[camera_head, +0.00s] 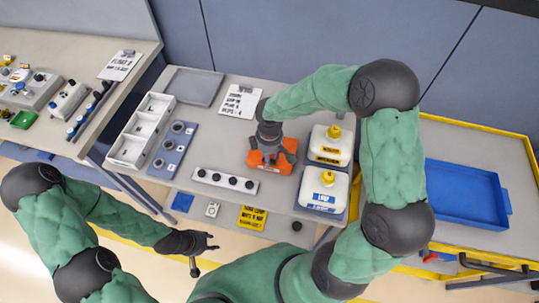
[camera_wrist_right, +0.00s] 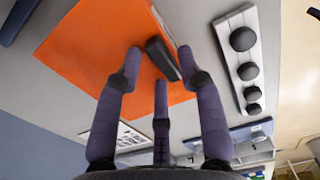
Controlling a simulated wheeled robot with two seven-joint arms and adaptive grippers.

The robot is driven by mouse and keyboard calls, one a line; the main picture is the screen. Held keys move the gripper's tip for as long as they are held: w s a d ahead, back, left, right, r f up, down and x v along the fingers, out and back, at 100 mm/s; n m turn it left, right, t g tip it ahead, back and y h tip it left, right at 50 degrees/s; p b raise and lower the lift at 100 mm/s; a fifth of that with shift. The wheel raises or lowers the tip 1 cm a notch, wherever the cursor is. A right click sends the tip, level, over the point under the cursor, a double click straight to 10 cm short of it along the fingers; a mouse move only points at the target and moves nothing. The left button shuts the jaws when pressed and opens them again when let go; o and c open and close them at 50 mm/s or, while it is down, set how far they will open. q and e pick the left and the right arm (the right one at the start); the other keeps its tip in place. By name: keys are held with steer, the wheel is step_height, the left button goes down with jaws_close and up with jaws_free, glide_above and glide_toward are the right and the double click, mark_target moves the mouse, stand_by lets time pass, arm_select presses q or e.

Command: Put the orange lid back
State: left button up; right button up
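The orange lid (camera_head: 284,166) is a flat rectangle on the grey table. In the right wrist view the orange lid (camera_wrist_right: 92,48) fills the upper left, with a dark bar handle (camera_wrist_right: 163,58) on it. My right gripper (camera_head: 271,158) is over the lid, pointing down. In the wrist view its fingers (camera_wrist_right: 160,68) are spread around the handle, with a visible gap on the left side; contact on the right side is unclear. My left gripper (camera_head: 205,254) is empty, fingers apart, in front of the table. What lies under the lid is hidden.
Two white jugs, one with a yellow label (camera_head: 331,143) and one with a blue label (camera_head: 323,192), stand close right of the lid. A white strip with black knobs (camera_head: 226,183) lies left of it. A white divided tray (camera_head: 127,150) is further left; a blue tray (camera_head: 465,193) is far right.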

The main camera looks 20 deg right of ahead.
stand_by(0.3)
steer(key=shift+r, duration=0.25)
step_height(320, 180, up, 13)
steer(key=p, duration=0.3)
steer(key=shift+f, duration=0.15)
stand_by(0.3)
